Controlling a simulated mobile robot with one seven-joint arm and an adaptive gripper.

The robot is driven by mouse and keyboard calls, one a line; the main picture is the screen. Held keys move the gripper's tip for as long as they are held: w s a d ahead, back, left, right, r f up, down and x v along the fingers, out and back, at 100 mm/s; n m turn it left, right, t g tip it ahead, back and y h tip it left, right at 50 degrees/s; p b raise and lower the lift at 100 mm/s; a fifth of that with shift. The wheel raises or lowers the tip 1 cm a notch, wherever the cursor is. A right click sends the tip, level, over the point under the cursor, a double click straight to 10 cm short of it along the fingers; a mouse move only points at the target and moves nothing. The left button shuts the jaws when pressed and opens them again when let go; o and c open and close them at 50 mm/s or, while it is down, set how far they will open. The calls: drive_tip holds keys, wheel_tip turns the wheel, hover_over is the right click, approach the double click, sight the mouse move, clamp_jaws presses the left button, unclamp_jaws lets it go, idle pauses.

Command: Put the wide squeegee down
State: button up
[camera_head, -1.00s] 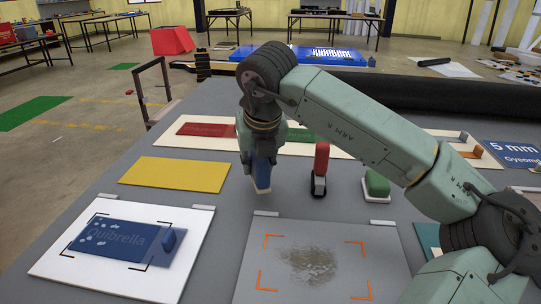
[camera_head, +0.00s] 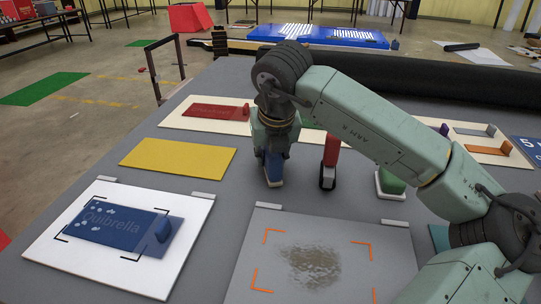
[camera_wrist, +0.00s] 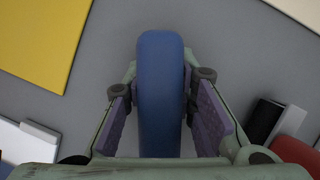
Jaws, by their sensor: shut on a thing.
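The wide squeegee, which I take to be the blue tool (camera_head: 274,168), is upright under my gripper (camera_head: 272,150). In the wrist view the blue tool (camera_wrist: 160,95) stands between the two fingers (camera_wrist: 160,112), and my gripper is shut on it. Its lower end is at or just above the grey table; I cannot tell whether it touches. My gripper hides its upper part in the head view.
A red-handled tool (camera_head: 329,162) stands close to the right, then a green block-like tool (camera_head: 391,184). A yellow sheet (camera_head: 178,158) lies left. In front are a white board (camera_head: 100,262) with a blue panel and a grey stained board (camera_head: 390,268). Bare table lies between.

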drive_tip(key=shift+f+b, duration=0.25)
drive_tip(key=shift+b, duration=0.05)
drive_tip(key=o, duration=1)
drive_tip(key=shift+o, duration=0.2)
drive_tip(key=shift+r+p, duration=0.3)
drive_tip(key=shift+p, duration=0.15)
drive_tip(key=p+v, duration=0.4)
drive_tip(key=v, duration=0.7)
drive_tip(key=shift+w+d, duration=0.1)
drive_tip(key=shift+w, duration=0.05)
drive_tip(key=shift+s+r+p, duration=0.25)
drive_tip(key=shift+r+p, duration=0.1)
drive_tip(key=shift+r, duration=0.15)
drive_tip(key=shift+f, duration=0.1)
